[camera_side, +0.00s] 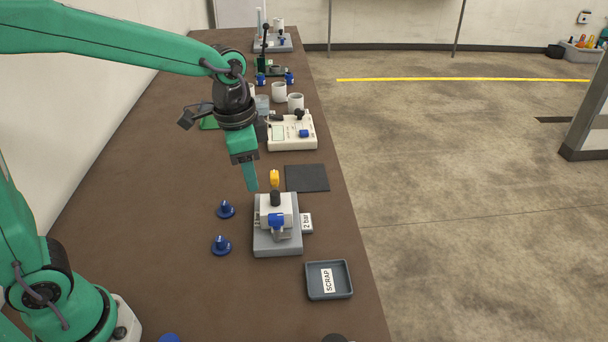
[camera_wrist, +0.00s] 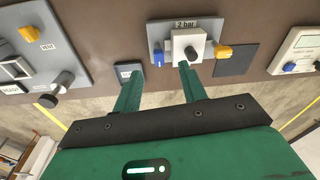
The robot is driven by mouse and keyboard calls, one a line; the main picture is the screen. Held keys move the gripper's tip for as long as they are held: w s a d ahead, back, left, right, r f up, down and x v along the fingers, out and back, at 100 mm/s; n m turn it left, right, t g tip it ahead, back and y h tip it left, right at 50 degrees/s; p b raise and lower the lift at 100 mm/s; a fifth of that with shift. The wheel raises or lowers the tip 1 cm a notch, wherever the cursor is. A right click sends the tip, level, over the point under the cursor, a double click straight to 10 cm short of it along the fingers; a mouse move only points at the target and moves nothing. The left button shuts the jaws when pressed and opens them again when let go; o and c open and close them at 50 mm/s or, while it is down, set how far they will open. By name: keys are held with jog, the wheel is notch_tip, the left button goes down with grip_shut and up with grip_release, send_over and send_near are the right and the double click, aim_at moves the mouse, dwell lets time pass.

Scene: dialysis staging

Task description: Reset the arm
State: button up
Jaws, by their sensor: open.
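My gripper shows in the side view (camera_side: 250,185) above the table, just behind and left of the grey fixture (camera_side: 263,240) with the "2 bar" label. In the wrist view its two fingers (camera_wrist: 157,82) are spread apart, with nothing held between them. My green arm reaches in from the left, raised over the brown table (camera_side: 160,150). In the wrist view the fixture, with a white block (camera_wrist: 192,36) and black knob, lies beyond the fingertips. A blue part (camera_side: 276,219) sits on the fixture's near side.
Two blue knobbed pieces (camera_side: 226,209) (camera_side: 221,246) stand left of the fixture. A yellow piece (camera_side: 274,178) and dark pad (camera_side: 307,178) lie behind it. The SCRAP tray (camera_side: 314,294) looks empty, near the table's right edge. A white meter (camera_side: 291,143) and cups (camera_side: 279,92) stand farther back.

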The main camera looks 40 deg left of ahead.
jog(key=s+a+r+n+t, duration=0.2)
jog(key=s+a+n, duration=0.1)
jog(key=s, duration=0.4)
jog(key=s+a+r+n+t, duration=0.2)
jog(key=s+a+n, duration=0.2)
jog(key=s, duration=0.3)
jog(key=shift+r, duration=0.15)
dwell(0.4)
